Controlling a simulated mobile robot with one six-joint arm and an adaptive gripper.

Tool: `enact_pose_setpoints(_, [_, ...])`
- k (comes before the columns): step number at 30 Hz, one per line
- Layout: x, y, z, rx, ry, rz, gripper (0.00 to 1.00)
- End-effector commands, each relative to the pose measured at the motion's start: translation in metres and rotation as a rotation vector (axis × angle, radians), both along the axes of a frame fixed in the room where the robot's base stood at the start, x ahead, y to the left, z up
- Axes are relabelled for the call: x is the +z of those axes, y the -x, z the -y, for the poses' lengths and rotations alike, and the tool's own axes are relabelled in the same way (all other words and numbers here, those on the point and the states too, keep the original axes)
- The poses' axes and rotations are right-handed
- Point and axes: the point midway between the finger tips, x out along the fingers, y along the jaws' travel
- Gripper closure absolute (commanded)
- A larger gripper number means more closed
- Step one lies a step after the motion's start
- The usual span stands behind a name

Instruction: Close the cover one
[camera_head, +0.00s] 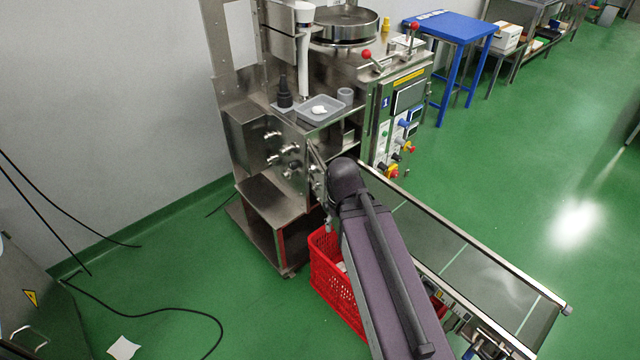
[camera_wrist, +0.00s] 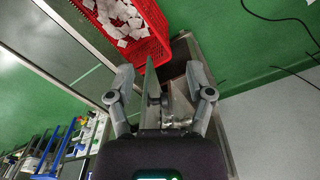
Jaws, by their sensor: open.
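The teabag packer marked 1 (camera_head: 385,102) stands against the wall. A small metal cover (camera_head: 317,172) stands swung out from its front, beside my arm's wrist. In the wrist view the cover (camera_wrist: 151,90) shows nearly edge-on as a thin upright plate with a round knob on its right side. My gripper (camera_wrist: 160,95) is open, with one finger on each side of the plate. I cannot tell whether either finger touches it. In the head view my wrist and arm hide the gripper.
A red crate (camera_head: 328,282) of white teabags stands on the floor below the machine. A conveyor (camera_head: 470,262) runs from the machine to the lower right. A grey tray (camera_head: 320,110) sits on the machine's shelf.

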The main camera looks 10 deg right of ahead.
Motion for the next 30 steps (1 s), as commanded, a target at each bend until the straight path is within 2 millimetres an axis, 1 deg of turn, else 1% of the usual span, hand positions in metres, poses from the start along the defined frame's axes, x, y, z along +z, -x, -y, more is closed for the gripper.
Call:
enact_pose_setpoints(1, [0.000,0.000,0.000,0.001,0.000,0.000,0.47])
enact_pose_setpoints(2, [0.000,0.000,0.000,0.002,0.001,0.000,0.56])
enact_pose_setpoints(3, [-0.001,-0.001,0.000,0.007,0.003,-0.001,0.68])
enact_pose_setpoints(5, [-0.001,-0.002,-0.001,0.023,0.009,-0.002,0.86])
enact_pose_setpoints(6, [-0.002,-0.004,-0.002,0.039,0.015,-0.004,0.97])
enact_pose_setpoints(7, [-0.003,-0.006,-0.003,0.056,0.022,-0.006,1.00])
enact_pose_setpoints(11, [-0.008,-0.016,-0.008,0.170,0.071,-0.020,1.00])
enact_pose_setpoints(17, [-0.017,-0.041,-0.025,0.468,0.196,-0.074,1.00])
enact_pose_setpoints(23, [-0.022,-0.069,-0.050,0.815,0.340,-0.167,1.00])
enact_pose_setpoints(30, [-0.022,-0.101,-0.089,1.209,0.503,-0.322,1.00])
